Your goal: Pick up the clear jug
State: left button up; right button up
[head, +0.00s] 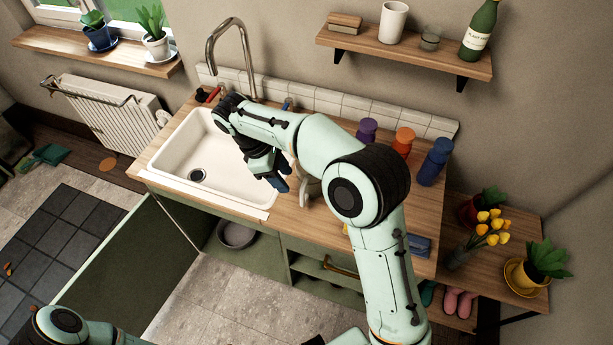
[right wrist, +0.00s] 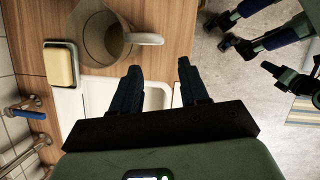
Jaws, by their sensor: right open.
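In the right wrist view, the clear jug (right wrist: 98,40) stands on the wooden counter, cut off by the top edge. Its pale handle (right wrist: 145,39) points right. My right gripper (right wrist: 158,84) is open and empty, its two fingers apart and pointing towards the handle side. The fingers are short of the handle and do not touch it. In the head view my right gripper (head: 268,172) hangs over the right edge of the sink, and my arm hides most of the jug. My left arm shows at the bottom left of the head view; its gripper is out of view.
A yellow sponge on a dark dish (right wrist: 60,67) lies close beside the jug. The white sink (head: 195,150) with a tall tap (head: 243,50) is left of the gripper. Purple (head: 367,131), orange (head: 403,141) and blue (head: 434,162) containers stand along the counter's right.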

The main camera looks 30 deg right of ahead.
aim_at(308, 181)
jog(key=b+x, duration=0.1)
jog(key=x, duration=0.9)
jog(key=shift+s+d+f, duration=0.1)
pick_arm(q)
jog(key=shift+s+f, duration=0.85)
jog(key=shift+f, duration=0.3)
pick_arm(e)
grip_shut()
